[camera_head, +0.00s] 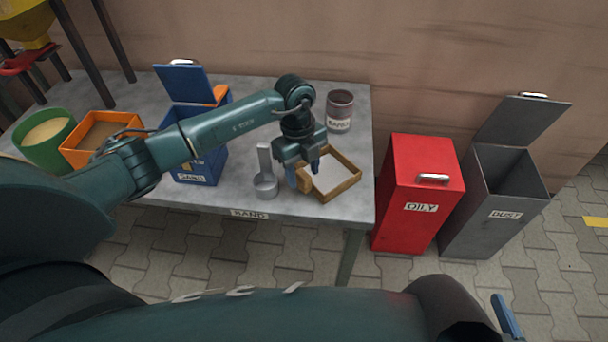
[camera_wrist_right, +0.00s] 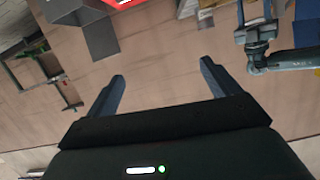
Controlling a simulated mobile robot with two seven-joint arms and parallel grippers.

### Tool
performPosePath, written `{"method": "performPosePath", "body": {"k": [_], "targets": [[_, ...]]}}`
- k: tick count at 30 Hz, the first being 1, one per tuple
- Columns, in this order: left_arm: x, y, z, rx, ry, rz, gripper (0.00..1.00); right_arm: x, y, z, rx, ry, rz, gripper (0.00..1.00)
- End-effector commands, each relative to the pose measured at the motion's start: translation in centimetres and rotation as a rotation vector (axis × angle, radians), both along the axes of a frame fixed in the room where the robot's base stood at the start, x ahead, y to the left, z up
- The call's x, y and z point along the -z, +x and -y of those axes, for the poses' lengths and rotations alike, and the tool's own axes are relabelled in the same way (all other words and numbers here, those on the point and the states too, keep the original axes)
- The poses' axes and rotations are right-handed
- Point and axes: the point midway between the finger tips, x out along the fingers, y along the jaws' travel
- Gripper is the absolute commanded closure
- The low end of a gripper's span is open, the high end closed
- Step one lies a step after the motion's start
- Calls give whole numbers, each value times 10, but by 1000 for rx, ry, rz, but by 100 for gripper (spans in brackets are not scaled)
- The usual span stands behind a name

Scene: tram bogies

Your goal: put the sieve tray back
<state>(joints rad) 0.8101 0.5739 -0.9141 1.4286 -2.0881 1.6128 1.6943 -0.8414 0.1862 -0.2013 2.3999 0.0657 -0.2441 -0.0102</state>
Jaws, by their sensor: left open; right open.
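The sieve tray (camera_head: 350,183), a square wooden frame with a pale bottom, lies on the right part of the grey table. My left gripper (camera_head: 304,174) is open above its left side. One blue finger shows left of the frame's left wall and the other over the inside. Whether they touch the wood I cannot tell. My right gripper (camera_wrist_right: 162,80) is open and empty in the right wrist view, away from the table. Only a blue part of it shows at the lower right of the head view (camera_head: 507,318).
A grey scoop (camera_head: 265,183) stands just left of the tray. A labelled can (camera_head: 340,112) stands behind it. A blue open-lidded bin (camera_head: 196,172), an orange box (camera_head: 75,158) and a green tub (camera_head: 45,153) are further left. Red (camera_head: 412,232) and grey (camera_head: 480,225) bins stand right of the table.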

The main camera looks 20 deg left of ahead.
Motion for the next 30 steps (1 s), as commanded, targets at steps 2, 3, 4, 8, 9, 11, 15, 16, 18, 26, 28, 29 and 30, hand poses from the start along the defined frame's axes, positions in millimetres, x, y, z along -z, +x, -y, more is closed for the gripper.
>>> {"method": "performPosePath", "body": {"k": [2,3,4,8,9,11,15,16,18,26,28,29,30], "targets": [[-21,2,-2,0,0,7,52,-5,-1,2,7,5,0,12],[-30,3,-3,-1,1,5,52,-6,-1,2,9,8,-2,12],[-36,3,-4,0,0,5,52,-7,-2,3,11,10,-4,12],[-63,4,-7,0,0,5,52,-5,-3,2,14,15,-20,12],[-70,5,-7,0,0,5,52,-3,-3,2,14,16,-28,12],[-79,5,-8,0,0,4,52,0,-3,1,13,16,-40,12],[-93,5,-10,0,-1,2,52,1,0,-2,7,18,-41,12],[-94,5,-9,3,-5,1,52,1,0,-3,6,19,-39,12],[-91,0,1,31,-45,-7,52,0,1,-4,5,21,-38,12],[-76,-95,156,329,-814,-11,52,1,1,-4,3,21,-39,12],[-100,-123,194,325,-1112,42,52,1,1,-4,2,20,-40,12],[-113,-132,205,301,-1232,72,52,1,1,-4,2,19,-40,12],[-130,-141,215,250,-1380,120,52,1,0,-4,1,18,-40,12]]}}
